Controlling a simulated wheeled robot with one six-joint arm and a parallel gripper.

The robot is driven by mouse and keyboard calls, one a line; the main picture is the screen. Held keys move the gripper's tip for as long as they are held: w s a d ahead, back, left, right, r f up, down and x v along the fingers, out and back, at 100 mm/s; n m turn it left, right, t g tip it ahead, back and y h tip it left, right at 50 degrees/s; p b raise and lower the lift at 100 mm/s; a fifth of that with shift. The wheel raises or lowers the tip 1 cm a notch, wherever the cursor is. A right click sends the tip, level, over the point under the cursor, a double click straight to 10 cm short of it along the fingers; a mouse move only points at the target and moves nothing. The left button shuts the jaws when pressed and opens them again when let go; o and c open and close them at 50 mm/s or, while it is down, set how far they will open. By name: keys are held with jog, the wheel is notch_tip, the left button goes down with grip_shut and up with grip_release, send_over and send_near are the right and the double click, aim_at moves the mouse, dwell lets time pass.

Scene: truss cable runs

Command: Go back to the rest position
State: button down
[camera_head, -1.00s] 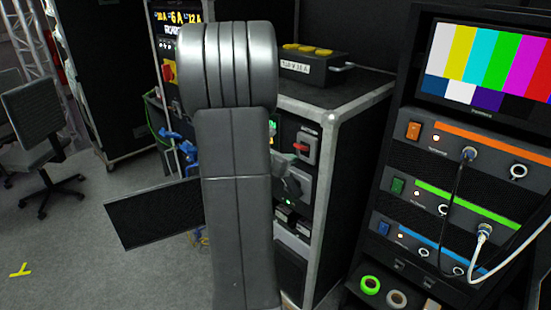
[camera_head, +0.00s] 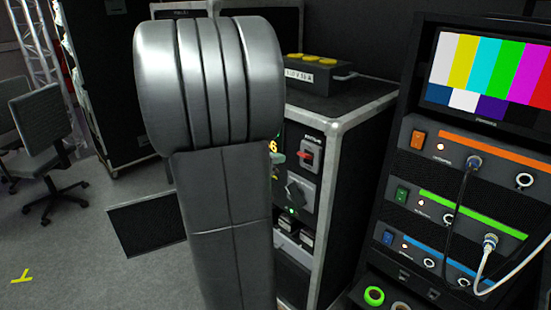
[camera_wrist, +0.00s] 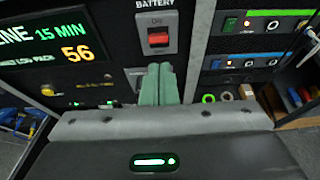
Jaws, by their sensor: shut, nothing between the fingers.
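My gripper (camera_wrist: 159,84) shows in the wrist view as two grey-green fingers pressed together, with nothing between them. They stand in front of a dark panel with a red battery switch (camera_wrist: 158,37), its tips below the switch; I cannot tell the exact gap. In the head view my grey arm fills the centre and hides most of the gripper; only a small greenish piece shows at its right edge, before the cabinet's front. The same red switch (camera_head: 305,155) shows there on the cabinet (camera_head: 345,125).
A rack (camera_head: 455,180) with several cabled units and a colour-bar monitor (camera_head: 490,70) stands at right. A black box with yellow caps (camera_head: 312,74) sits on the cabinet. A dark flat panel (camera_head: 147,226) is left of my arm. Chairs (camera_head: 40,140) stand far left; floor between is open.

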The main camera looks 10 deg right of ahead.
jog(key=w+d+f+t+h+b, duration=0.1)
jog(key=w+d+f, duration=0.1)
jog(key=f, duration=0.2)
jog(key=w+d+f+t+h+b, duration=0.1)
jog(key=w+d+f+b, duration=0.1)
jog(key=f, duration=0.3)
jog(key=w+d+f+t+h+b, duration=0.1)
jog(key=w+d+f, duration=0.1)
jog(key=d+f, duration=0.2)
jog(key=shift+w+d+f+h, duration=0.25)
jog(key=shift+w+f+h, duration=0.05)
jog(key=shift+f, duration=0.05)
jog(key=shift+b+v, duration=0.5)
jog(key=shift+v, duration=1.35)
jog(key=shift+r, duration=0.1)
